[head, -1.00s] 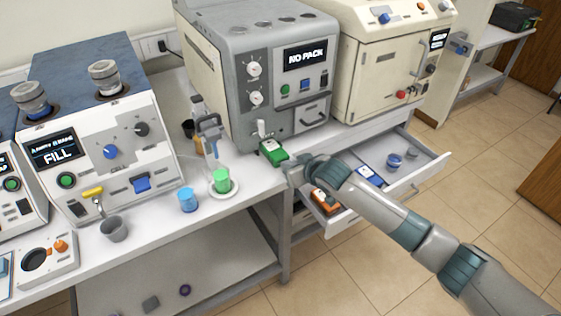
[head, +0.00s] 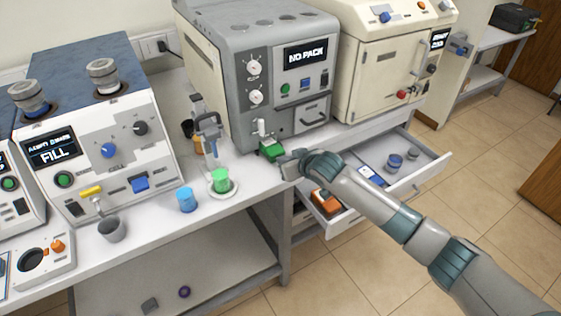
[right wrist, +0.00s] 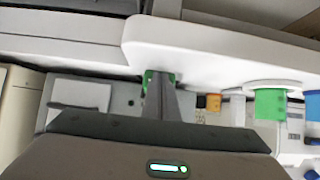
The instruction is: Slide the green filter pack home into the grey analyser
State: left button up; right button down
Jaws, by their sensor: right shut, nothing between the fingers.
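The green filter pack (head: 271,151) sits low at the front of the grey analyser (head: 235,85), its outer end sticking out. The analyser's screen reads "NO PACK". My right gripper (head: 285,161) is shut and empty, its tips against or very near the pack's outer end; contact cannot be told for sure. In the right wrist view, my shut fingers (right wrist: 163,92) cover most of the pack, and only green edges (right wrist: 148,77) show around them. How deep the pack sits inside is hidden. My left gripper is not in view.
An open drawer (head: 410,187) below my right arm holds an orange pack (head: 328,201), a blue pack (head: 372,175) and small round items. A green cup (head: 221,181) on a white dish and a blue cup (head: 187,200) stand left of the pack on the bench.

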jog(key=shift+w+a+f+b, duration=0.1)
jog(key=shift+w+a+b, duration=0.7)
jog(key=shift+w, duration=0.3)
jog(key=p+v, duration=0.2)
jog(key=p, duration=0.1)
jog(key=shift+s+d, duration=0.1)
jog(key=shift+s, duration=0.05)
jog(key=p+v, duration=0.5)
jog(key=p, duration=0.1)
jog(key=shift+s+d, duration=0.3)
jog(key=shift+s, duration=0.05)
jog(key=shift+s+d+p, duration=0.25)
jog(key=shift+s+p, duration=0.2)
jog(key=shift+p, duration=0.05)
